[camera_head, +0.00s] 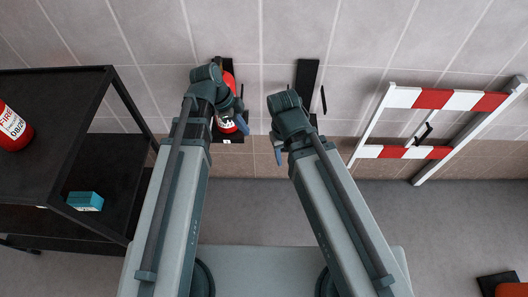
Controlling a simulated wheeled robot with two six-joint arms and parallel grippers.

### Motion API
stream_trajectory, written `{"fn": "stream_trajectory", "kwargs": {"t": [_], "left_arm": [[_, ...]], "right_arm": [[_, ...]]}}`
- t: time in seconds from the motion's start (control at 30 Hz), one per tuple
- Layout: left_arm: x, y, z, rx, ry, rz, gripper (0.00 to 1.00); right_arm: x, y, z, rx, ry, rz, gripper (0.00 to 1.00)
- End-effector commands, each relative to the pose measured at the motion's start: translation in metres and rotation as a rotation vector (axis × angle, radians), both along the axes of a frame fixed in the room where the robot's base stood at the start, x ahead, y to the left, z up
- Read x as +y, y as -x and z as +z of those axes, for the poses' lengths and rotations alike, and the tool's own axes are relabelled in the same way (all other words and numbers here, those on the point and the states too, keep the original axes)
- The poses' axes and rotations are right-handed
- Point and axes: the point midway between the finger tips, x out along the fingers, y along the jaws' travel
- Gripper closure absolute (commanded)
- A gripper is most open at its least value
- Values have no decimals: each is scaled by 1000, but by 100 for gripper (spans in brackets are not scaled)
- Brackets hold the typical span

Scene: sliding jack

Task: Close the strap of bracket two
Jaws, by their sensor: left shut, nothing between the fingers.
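Two black brackets are mounted on the tiled wall. The left bracket (232,138) holds a red fire extinguisher (229,82), partly hidden by my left arm. The right bracket (307,76) holds no extinguisher that I can see. A thin dark strip (323,99), possibly a strap, stands out at its right side. The left bracket's strap cannot be made out, and I cannot read which bracket is two. My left gripper (241,121) is shut and empty, in front of the extinguisher's lower right side. My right gripper (278,153) is below and left of the right bracket; its finger opening is unclear.
A black shelf cart (108,100) stands at the left, with another red extinguisher (12,128) on top and a blue box (85,201) lower down. A red and white barrier (432,98) stands at the right. An orange object (511,290) shows at bottom right.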

Motion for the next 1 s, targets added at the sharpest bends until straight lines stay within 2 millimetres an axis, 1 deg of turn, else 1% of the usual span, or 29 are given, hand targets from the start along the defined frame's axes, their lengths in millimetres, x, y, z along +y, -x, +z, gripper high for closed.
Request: {"fn": "stream_trajectory", "kwargs": {"t": [0.13,0.27,0.7,0.9,1.0], "left_arm": [[0,0,-1,-4,2,-6,100],[-3,0,-11,-3,2,-6,100],[-27,0,-75,-1,1,-6,100],[-38,0,-100,-3,1,-6,100],[-54,0,-93,-2,1,-9,100]], "right_arm": [[0,0,-2,0,0,0,50],[0,0,-12,0,0,0,50],[0,0,-75,0,0,-1,50],[0,0,-100,0,0,-1,50],[0,0,-93,0,0,-1,50]]}}
